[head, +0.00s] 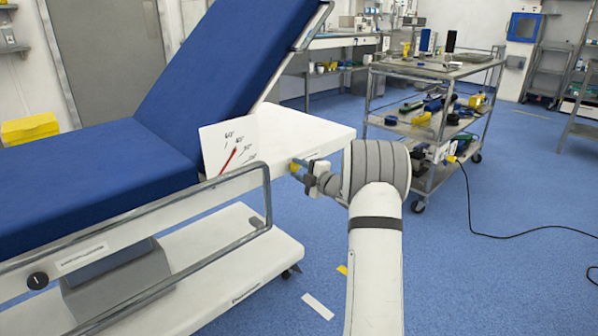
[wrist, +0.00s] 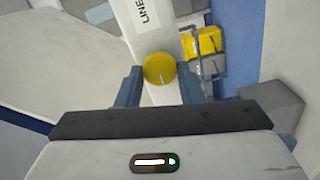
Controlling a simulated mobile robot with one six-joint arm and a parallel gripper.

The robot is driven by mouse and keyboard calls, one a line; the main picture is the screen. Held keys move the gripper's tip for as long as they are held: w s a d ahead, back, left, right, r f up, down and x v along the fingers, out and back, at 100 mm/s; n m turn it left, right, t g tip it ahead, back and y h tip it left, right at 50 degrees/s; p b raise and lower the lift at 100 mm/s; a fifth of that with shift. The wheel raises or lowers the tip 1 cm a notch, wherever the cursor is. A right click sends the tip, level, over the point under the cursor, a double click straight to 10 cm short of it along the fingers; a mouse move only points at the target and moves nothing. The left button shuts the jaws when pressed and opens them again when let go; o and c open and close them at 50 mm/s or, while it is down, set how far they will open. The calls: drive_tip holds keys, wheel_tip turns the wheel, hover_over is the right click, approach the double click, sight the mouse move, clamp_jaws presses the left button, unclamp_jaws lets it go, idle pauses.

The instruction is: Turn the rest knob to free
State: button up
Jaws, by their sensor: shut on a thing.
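The knob's setting cannot be read.
The operating table has a blue raised backrest (head: 225,70) and a white angle plate (head: 230,145) with a red pointer. A grey side rail (head: 268,200) and a black dial (head: 38,281) are at left. A tool cart (head: 430,130) stands right, with a cable on the floor.

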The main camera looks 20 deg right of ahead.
drive_tip(key=o, duration=1)
drive_tip(key=shift+c, duration=0.2)
drive_tip(key=p+v, duration=0.2)
drive_tip(key=v, duration=0.5)
drive_tip(key=shift+s, duration=0.4)
drive_tip(key=shift+d, duration=0.1)
